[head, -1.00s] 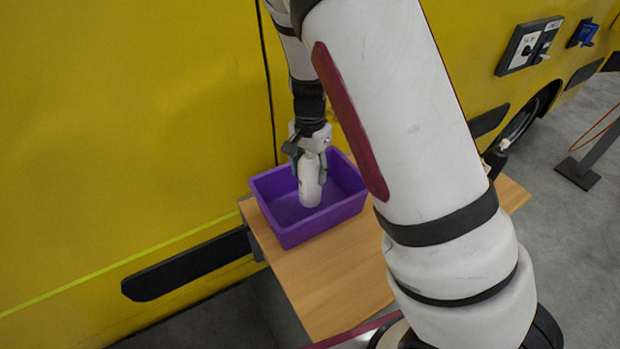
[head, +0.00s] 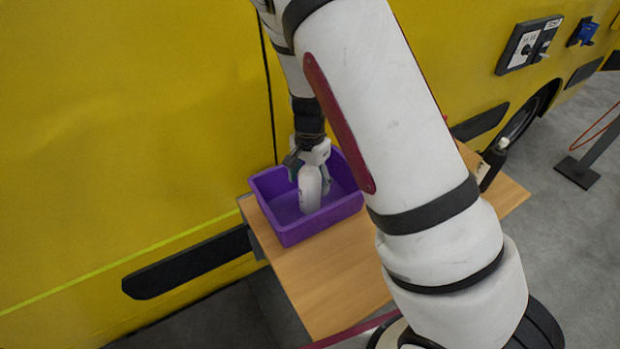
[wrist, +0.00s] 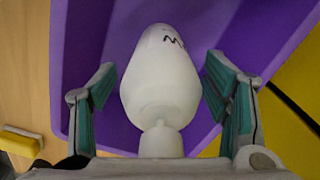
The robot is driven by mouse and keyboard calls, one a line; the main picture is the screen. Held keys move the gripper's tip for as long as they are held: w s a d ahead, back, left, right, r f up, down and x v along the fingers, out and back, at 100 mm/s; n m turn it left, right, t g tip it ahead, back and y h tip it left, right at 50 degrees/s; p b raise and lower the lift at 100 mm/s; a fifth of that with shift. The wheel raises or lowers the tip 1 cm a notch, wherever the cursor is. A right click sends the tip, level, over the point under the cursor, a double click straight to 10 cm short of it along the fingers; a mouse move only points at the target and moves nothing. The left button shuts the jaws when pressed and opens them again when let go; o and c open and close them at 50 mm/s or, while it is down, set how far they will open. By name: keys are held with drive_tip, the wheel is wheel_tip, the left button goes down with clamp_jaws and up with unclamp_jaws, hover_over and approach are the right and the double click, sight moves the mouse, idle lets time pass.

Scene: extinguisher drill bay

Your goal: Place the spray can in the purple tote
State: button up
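The white spray can (head: 310,190) stands inside the purple tote (head: 287,235), which rests on a wooden table. In the wrist view the can (wrist: 161,80) shows its rounded shoulder and narrow neck toward my gripper, with dark lettering on its far part. My gripper (head: 308,172) is over the tote, with its fingers spread on both sides of the can. In the wrist view, purple shows between the can and the finger pads (wrist: 160,95), so the gripper is open around it. The can's base contact is hard to see.
The wooden table (head: 330,275) has bare room in front of the tote. A dark bottle-like object (head: 494,162) stands toward the table's right, partly behind my arm. A yellow vehicle side (head: 120,120) rises close behind the tote. A yellow object (wrist: 20,142) shows at the wrist view's left.

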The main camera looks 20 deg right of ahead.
drive_tip(key=shift+r, duration=0.1)
wheel_tip(320, 180, up, 12)
drive_tip(key=shift+r+b, duration=0.1)
drive_tip(key=shift+b, duration=0.2)
drive_tip(key=s+r+n+t, duration=0.2)
drive_tip(key=s+r+n, duration=0.3)
drive_tip(key=s+r, duration=0.4)
drive_tip(key=s+r+n+t, duration=0.3)
drive_tip(key=s+r+n, duration=0.3)
drive_tip(key=s+r, duration=0.4)
drive_tip(key=s, duration=0.4)
drive_tip(key=shift+s+r+t, duration=0.15)
drive_tip(key=shift+s+t, duration=0.15)
drive_tip(key=shift+s, duration=0.05)
drive_tip(key=shift+d, duration=0.2)
